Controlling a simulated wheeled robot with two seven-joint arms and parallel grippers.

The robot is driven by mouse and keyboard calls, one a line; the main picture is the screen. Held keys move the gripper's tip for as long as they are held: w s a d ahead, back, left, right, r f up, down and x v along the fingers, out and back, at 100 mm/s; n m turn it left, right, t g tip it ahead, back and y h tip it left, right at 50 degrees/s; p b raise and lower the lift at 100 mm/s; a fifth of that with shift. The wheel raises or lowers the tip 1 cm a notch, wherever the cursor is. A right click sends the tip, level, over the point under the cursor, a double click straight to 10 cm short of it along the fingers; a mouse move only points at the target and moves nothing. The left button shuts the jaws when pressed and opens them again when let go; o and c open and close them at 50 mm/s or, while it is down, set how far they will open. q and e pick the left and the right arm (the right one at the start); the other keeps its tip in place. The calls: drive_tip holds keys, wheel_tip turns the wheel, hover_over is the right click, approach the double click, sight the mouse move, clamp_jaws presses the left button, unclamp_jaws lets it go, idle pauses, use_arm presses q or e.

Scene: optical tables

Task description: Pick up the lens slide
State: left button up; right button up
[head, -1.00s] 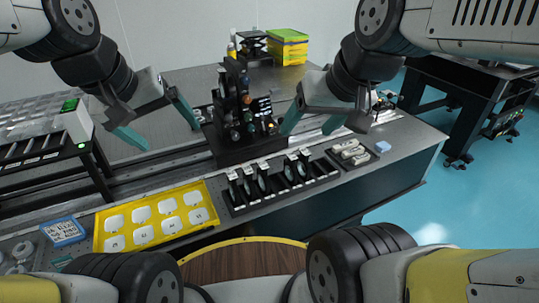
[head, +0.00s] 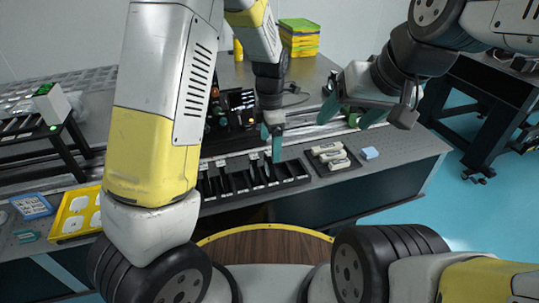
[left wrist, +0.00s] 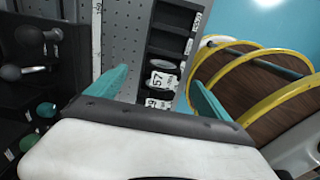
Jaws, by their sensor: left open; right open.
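Several dark lens slides with white labels stand in a black slotted rack (head: 293,174) at the table's front edge, partly hidden by my left arm in the head view. My left gripper (head: 272,143) is open over the rack's right part, pointing down. In the left wrist view its teal fingers (left wrist: 160,92) are spread, with a lens slide labelled 57 (left wrist: 163,81) showing between and beyond them. A second label shows just below it, partly cut off by the gripper body. I cannot tell the gap to the slide. My right gripper (head: 353,110) is open and empty, further right.
A black optics assembly stands behind the rack, mostly hidden by my left arm; its posts show in the left wrist view (left wrist: 38,72). A yellow tray (head: 62,222) lies left.

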sight(269, 160)
use_arm(q)
drive_tip(key=f, duration=0.6)
drive_tip(key=shift+s+a+f, duration=0.15)
drive_tip(key=shift+s+f, duration=0.25)
drive_tip(key=c, duration=1.7)
